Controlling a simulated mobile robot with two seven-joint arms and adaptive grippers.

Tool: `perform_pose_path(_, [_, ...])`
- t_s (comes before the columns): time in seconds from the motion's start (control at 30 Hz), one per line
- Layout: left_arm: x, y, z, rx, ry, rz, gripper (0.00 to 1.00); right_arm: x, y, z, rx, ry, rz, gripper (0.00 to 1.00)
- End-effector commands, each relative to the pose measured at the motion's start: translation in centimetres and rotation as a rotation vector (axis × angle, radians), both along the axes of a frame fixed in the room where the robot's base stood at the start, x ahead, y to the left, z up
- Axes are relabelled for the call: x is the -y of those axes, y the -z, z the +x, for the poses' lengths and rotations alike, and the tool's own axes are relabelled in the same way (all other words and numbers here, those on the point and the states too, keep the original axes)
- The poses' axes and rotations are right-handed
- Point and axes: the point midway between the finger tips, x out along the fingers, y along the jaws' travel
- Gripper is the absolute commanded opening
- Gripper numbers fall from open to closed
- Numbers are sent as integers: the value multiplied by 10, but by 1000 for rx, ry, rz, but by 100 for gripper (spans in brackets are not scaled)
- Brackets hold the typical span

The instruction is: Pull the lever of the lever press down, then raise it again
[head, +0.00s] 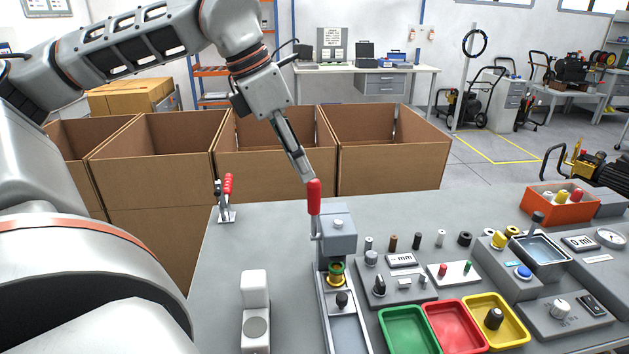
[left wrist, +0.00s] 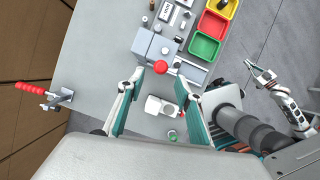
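The lever press (head: 338,238) is a grey block on a long base at the front of the table. Its lever has a red grip (head: 314,197) that points up at the press's left side. A yellow and green piece (head: 335,273) sits under the press head. My left gripper (head: 304,172) points down just above the red grip, apparently not closed on it. In the left wrist view the fingers of the left gripper (left wrist: 161,84) are spread apart, with the red grip (left wrist: 160,67) ahead between them. My right gripper (left wrist: 262,73) shows small at the right there, its fingers apparently apart.
A red-handled toggle clamp (head: 227,190) stands at the table's back left. A white device (head: 255,310) stands left of the press. Green (head: 408,330), red (head: 455,328) and yellow (head: 510,325) trays lie right of it. Cardboard boxes (head: 270,165) stand behind the table.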

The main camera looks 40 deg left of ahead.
Motion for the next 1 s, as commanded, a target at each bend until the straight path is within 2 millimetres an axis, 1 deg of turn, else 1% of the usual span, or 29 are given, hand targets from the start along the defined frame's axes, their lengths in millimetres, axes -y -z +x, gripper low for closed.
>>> perform_pose_path(0.07, [0,2,0,-1,1,1,35,0,0,2,2,0,-1,0])
perform_pose_path(0.17, [2,10,3,-2,2,1,35,1,1,2,3,0,-2,0])
perform_pose_path(0.4, [8,46,15,-6,1,0,35,5,9,0,-3,-1,-14,0])
perform_pose_path(0.5, [11,58,20,-5,2,1,35,6,10,0,-3,-1,-16,0])
perform_pose_path(0.6, [12,67,23,-4,1,0,35,6,10,1,-1,-2,-17,0])
perform_pose_path(0.73, [14,72,26,-1,0,0,35,5,7,3,5,-1,-17,0])
perform_pose_path(1.0, [14,72,26,0,0,0,35,5,4,5,12,-2,-15,0])
